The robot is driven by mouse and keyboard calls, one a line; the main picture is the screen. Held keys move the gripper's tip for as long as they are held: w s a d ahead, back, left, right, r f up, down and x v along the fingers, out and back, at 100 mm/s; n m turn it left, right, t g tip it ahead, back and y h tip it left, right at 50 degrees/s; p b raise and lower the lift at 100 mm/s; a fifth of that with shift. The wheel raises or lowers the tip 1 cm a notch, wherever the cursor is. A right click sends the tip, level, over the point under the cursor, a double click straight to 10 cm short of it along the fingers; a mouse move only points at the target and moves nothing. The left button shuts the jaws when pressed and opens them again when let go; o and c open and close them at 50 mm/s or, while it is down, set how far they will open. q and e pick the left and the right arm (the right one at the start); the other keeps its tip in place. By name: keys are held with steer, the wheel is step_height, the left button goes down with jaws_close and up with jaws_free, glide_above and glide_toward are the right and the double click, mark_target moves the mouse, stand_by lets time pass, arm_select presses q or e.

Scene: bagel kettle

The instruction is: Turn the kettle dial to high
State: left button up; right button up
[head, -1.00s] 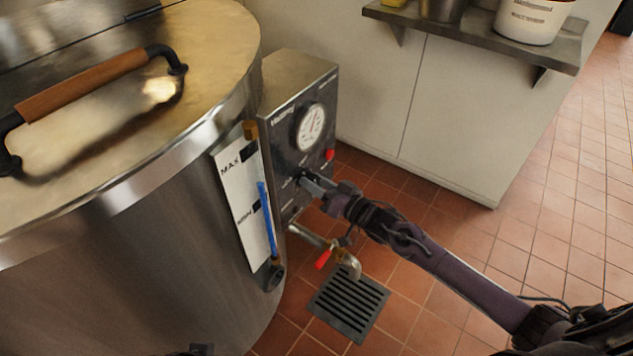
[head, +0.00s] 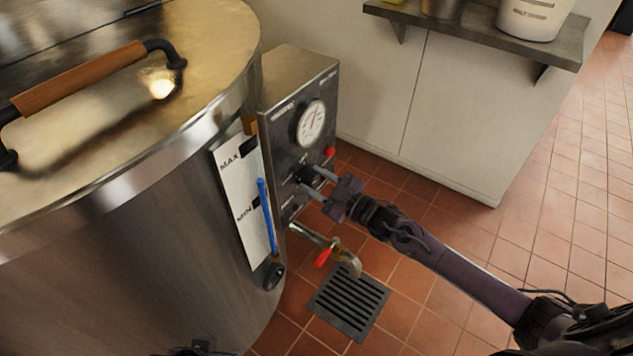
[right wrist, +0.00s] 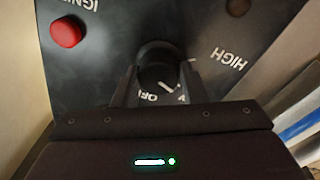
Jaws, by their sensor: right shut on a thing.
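The kettle (head: 130,235) is a large steel drum at the left, with a steel control box (head: 300,85) on its side. The dial (right wrist: 158,62) is a round black knob on the box's dark front panel, below the gauge; in the head view it is small and partly covered. My right gripper (head: 308,180) is shut on the dial, with one finger on each side of it. In the right wrist view, OFF is near the dial's lower edge and HIGH (right wrist: 230,58) is to its right. I cannot tell the dial's exact setting.
A round gauge (head: 310,124) and a red button (head: 329,152) are on the same panel. A drain tap with a red handle (head: 323,257) sticks out below, over a floor grate (head: 349,303). A shelf (head: 480,35) holds containers at upper right. The tiled floor at right is clear.

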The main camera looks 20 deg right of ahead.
steer(key=n, duration=0.4)
steer(key=shift+f+b, duration=0.1)
steer(key=shift+b, duration=0.3)
steer(key=shift+n+g+y, duration=0.3)
steer(key=shift+n+y, duration=0.1)
steer(key=shift+n, duration=0.6)
steer(key=n+b, duration=0.1)
steer(key=n, duration=0.2)
arm_select(q)
steer(key=shift+w+d+f+m+t+h, duration=0.1)
steer(key=shift+w+d+m+t+h, duration=0.2)
steer(key=shift+d, duration=0.35)
steer(key=shift+w+d+t+h, duration=0.1)
steer(key=shift+d+t+h, duration=0.25)
steer(key=shift+d, duration=0.3)
arm_select(e)
steer(key=shift+n, duration=0.8)
arm_select(q)
steer(key=shift+s, duration=0.1)
steer(key=shift+d, duration=0.1)
arm_select(e)
steer(key=o, duration=1)
steer(key=shift+s+d, duration=0.1)
